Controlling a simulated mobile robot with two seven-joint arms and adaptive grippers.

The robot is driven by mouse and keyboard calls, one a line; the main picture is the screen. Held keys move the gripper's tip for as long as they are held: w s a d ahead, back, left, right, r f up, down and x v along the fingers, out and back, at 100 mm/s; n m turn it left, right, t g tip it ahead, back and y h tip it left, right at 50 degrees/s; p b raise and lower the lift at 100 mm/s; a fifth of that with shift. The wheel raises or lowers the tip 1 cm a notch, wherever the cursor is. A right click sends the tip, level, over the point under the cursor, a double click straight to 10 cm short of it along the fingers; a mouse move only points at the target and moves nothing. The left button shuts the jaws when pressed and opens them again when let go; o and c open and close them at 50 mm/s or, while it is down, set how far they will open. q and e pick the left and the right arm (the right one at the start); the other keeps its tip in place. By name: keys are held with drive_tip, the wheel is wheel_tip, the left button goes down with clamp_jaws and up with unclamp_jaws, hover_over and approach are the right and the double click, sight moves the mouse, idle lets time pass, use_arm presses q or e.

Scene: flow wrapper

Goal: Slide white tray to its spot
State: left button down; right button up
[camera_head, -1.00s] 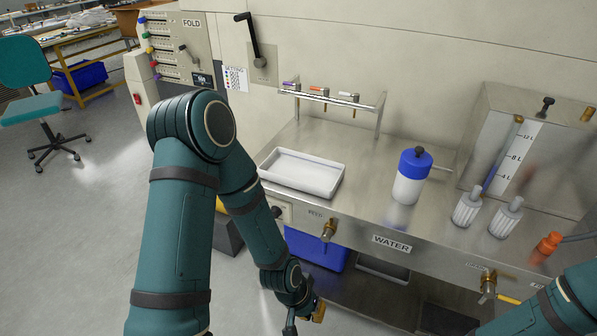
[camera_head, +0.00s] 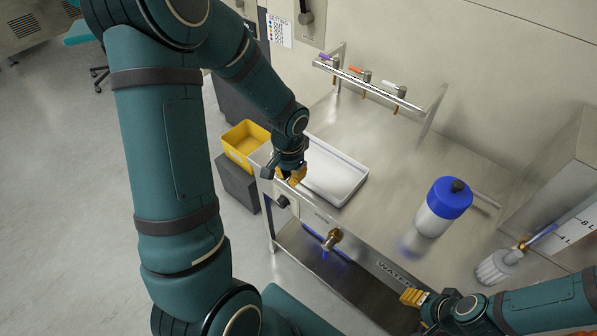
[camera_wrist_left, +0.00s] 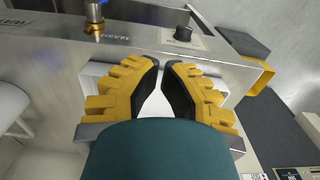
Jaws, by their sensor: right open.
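The white tray (camera_head: 345,190) is a shallow rectangular pan. It lies flat on the steel counter near its left end, close to the front edge. My left gripper (camera_head: 291,176), with yellow fingers, is at the tray's near left side and hides part of it. In the left wrist view, the two fingers (camera_wrist_left: 161,66) are close together with a narrow gap, and pale tray surface (camera_wrist_left: 95,70) shows beside them. I cannot tell whether they hold the rim. My right gripper (camera_head: 414,297) is open and empty in front of the counter's front panel.
A blue-capped white bottle (camera_head: 442,208) stands to the tray's right. A small rack (camera_head: 375,82) with coloured handles stands behind. A brass tap (camera_head: 332,238) projects from the front panel. A yellow bin (camera_head: 240,150) is left of the counter. The counter between tray and bottle is clear.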

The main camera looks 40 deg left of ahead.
sight(319, 172)
use_arm(q)
drive_tip(key=w+f, duration=0.1)
drive_tip(key=f, duration=0.2)
drive_tip(key=w+f+b, duration=0.1)
drive_tip(key=f, duration=0.1)
drive_tip(key=w+f, duration=0.1)
drive_tip(key=f, duration=0.2)
drive_tip(key=shift+d+f+b, duration=0.15)
drive_tip(key=shift+f+b, duration=0.15)
drive_tip(key=shift+b, duration=0.1)
drive_tip(key=shift+w, duration=0.5)
use_arm(e)
drive_tip(key=shift+s+a+f, duration=0.1)
drive_tip(key=shift+s+f, duration=0.05)
drive_tip(key=shift+f, duration=0.35)
drive_tip(key=shift+s+f, duration=0.15)
drive_tip(key=shift+f, duration=0.35)
use_arm(q)
drive_tip(key=shift+w, duration=0.3)
drive_tip(key=w, duration=0.8)
drive_tip(key=shift+d, duration=0.4)
drive_tip(key=shift+w, duration=0.3)
drive_tip(key=shift+s+r, duration=0.1)
drive_tip(key=shift+s, duration=0.15)
use_arm(e)
drive_tip(key=shift+w+f, duration=0.15)
drive_tip(key=shift+w, duration=0.5)
